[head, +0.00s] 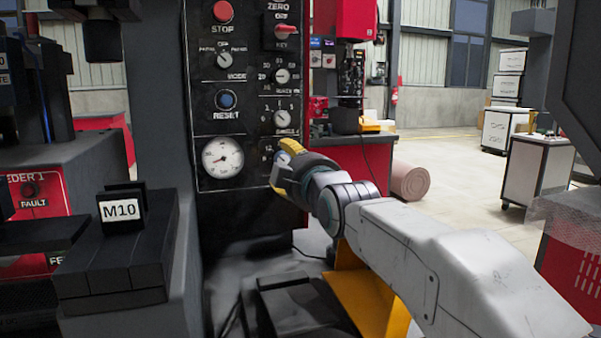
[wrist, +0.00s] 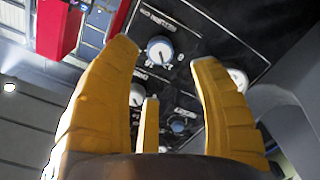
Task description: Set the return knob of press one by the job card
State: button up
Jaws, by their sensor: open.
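My gripper (head: 287,160) is in front of the lower right part of the black press panel (head: 212,118) in the head view. In the wrist view its yellow fingers (wrist: 166,58) are open and empty. A white-rimmed round knob (wrist: 161,48) shows in the gap between the fingertips; its label (wrist: 158,18) seems to read RETURN. Contact between fingers and knob cannot be told. I see no job card that I can read.
The panel also carries a red STOP button (head: 223,11), a key switch (head: 288,32), a mode knob (head: 224,60), a blue RESET button (head: 226,99), a gauge (head: 222,158) and another knob (head: 282,118) just above my gripper. A block with an M10 plate (head: 120,209) stands at left.

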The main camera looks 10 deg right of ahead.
jog(key=shift+v, duration=2.65)
